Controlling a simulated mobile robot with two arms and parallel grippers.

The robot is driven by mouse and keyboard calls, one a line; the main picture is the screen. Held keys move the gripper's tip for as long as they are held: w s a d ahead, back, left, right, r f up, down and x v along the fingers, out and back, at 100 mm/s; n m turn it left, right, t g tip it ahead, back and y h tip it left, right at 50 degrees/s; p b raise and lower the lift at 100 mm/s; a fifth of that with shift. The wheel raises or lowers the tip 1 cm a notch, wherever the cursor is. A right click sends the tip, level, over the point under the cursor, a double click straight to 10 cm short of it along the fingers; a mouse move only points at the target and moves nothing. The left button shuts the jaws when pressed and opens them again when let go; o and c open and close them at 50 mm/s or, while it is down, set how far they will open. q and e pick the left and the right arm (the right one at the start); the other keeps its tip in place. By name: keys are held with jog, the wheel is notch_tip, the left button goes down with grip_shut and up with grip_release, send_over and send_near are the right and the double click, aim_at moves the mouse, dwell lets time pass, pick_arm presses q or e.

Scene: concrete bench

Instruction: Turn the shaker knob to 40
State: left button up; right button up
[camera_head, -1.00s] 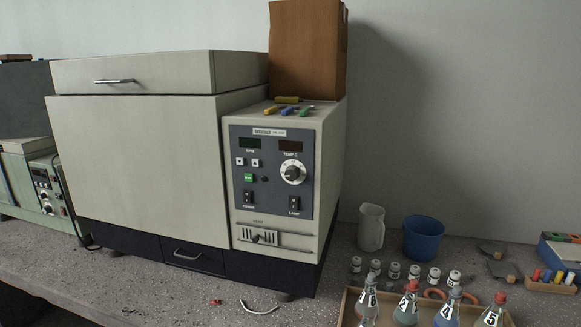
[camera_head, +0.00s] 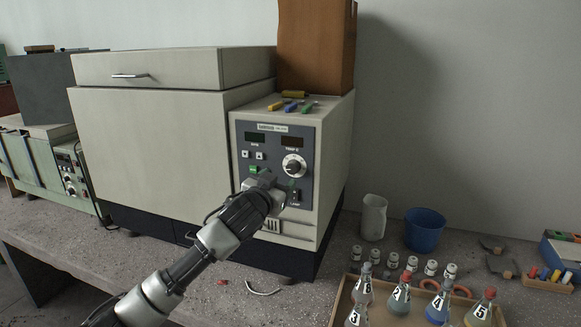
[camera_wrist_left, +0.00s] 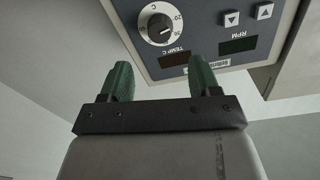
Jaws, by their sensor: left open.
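The shaker knob (camera_head: 293,166) is a round dial with a white scale ring and dark centre on the dark control panel of the cream shaker (camera_head: 155,150). It shows upside down in the left wrist view (camera_wrist_left: 158,29), with 20 and 30 readable beside it; its exact setting is hard to tell. My left gripper (camera_head: 273,177) is in front of the panel, just below the knob. In the left wrist view its green fingers (camera_wrist_left: 161,70) are apart and empty, with the knob beyond their tips, not touched. The gripper hides part of the lower panel. My right gripper is out of view.
A brown box (camera_head: 316,45) and several coloured markers (camera_head: 290,103) lie on top of the shaker. On the bench at right are a jug (camera_head: 373,218), a blue cup (camera_head: 425,230), small vials and a wooden tray (camera_head: 336,308) with numbered flasks.

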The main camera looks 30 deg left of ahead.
aim_at(291, 168)
pick_arm(q)
jog(key=w+p, duration=0.1)
jog(key=w, duration=0.2)
jog(key=w+a, duration=0.1)
jog(key=w, duration=0.3)
jog(key=shift+a+p, duration=0.2)
jog(key=shift+p, duration=0.2)
jog(key=shift+w+a, duration=0.15)
jog(key=shift+w, duration=0.55)
jog(key=c, duration=0.9)
